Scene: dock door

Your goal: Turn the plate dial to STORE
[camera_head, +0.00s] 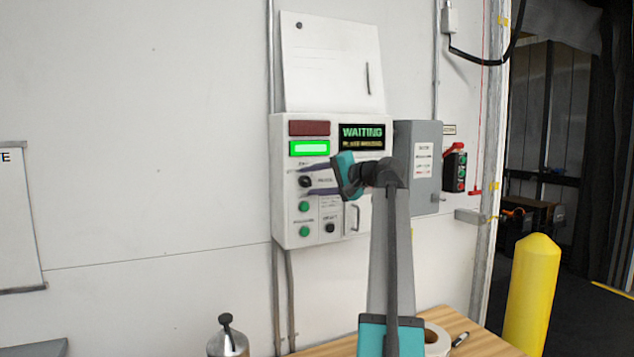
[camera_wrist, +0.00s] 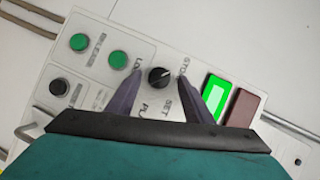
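The plate dial (camera_head: 305,182) is a small round black knob on the white control box. In the wrist view the dial (camera_wrist: 160,77) stands between my two dark purple fingertips, with partly covered lettering around it: "STO…" on the right, "LO…" on the left, "SET" below. Which way its pointer faces is too small to tell. My gripper (camera_head: 308,180) reaches the box from the right. In the wrist view my gripper (camera_wrist: 160,75) is open, one finger on each side of the dial, with a small gap to the dial on both sides.
The control box (camera_head: 283,220) has a lit green lamp (camera_head: 309,148), a dark red lamp (camera_head: 309,128), a "WAITING" display (camera_head: 361,137), green buttons (camera_head: 304,207) and a black knob (camera_head: 329,228). A grey box (camera_head: 428,190) adjoins it. A wooden table (camera_head: 480,345) and yellow bollard (camera_head: 535,295) stand below right.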

